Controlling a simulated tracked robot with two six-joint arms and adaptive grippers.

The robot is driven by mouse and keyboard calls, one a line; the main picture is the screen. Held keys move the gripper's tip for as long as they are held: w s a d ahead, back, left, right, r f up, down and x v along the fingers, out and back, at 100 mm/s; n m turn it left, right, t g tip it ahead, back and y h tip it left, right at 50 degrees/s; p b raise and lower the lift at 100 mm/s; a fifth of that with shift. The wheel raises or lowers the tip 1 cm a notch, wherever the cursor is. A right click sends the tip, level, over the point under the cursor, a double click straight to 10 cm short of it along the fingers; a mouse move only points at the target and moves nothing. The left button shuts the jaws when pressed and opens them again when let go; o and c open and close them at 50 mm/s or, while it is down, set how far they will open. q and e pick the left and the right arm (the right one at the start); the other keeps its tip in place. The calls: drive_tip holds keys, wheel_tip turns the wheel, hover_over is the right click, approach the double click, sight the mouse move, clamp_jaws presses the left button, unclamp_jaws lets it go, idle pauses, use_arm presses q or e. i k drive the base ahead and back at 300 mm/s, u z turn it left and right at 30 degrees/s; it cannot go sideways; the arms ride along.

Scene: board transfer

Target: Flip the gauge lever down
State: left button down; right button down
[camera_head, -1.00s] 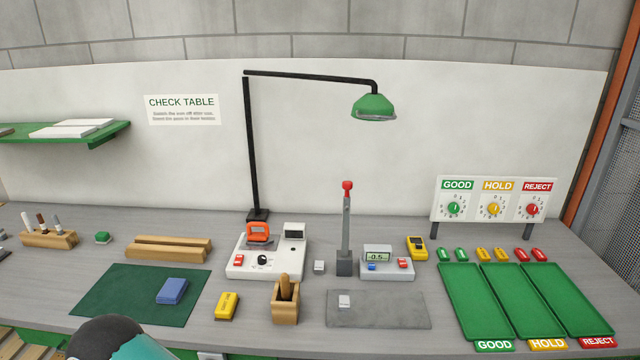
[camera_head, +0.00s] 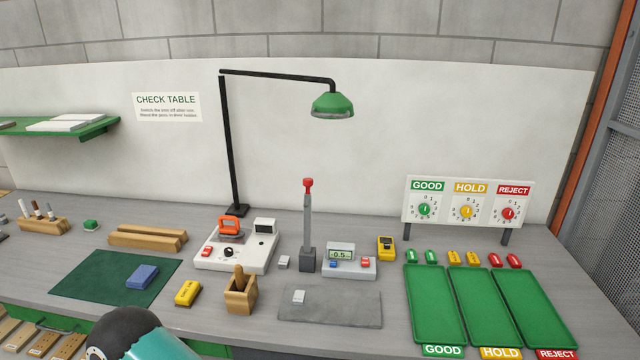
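The gauge lever (camera_head: 307,215) stands upright in the middle of the table, a grey post with a red knob (camera_head: 308,185) on top and a dark grey block (camera_head: 308,259) at its foot. Just right of it is the gauge readout box (camera_head: 349,267), with a small display reading about -0.5, a blue button and a red button. A grey plate (camera_head: 350,310) with a small pale block (camera_head: 298,297) on it lies in front. Neither gripper shows. Only a dark and teal part of my own arm is at the bottom left edge.
A white device (camera_head: 238,254) with an orange part and a wooden holder (camera_head: 240,299) stand left of the lever. A green lamp (camera_head: 333,105) hangs above and behind. Green trays (camera_head: 435,303) lie at right, below a three-dial panel (camera_head: 468,202). A green mat (camera_head: 90,279) lies left.

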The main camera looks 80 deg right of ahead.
sight(307, 182)
drive_tip(key=u, duration=1)
drive_tip(key=i, duration=0.15)
drive_tip(key=z, duration=2.85)
drive_tip(key=k, duration=0.7)
drive_tip(key=z, duration=0.45)
drive_tip(key=i, duration=1.1)
drive_tip(key=u, duration=0.05)
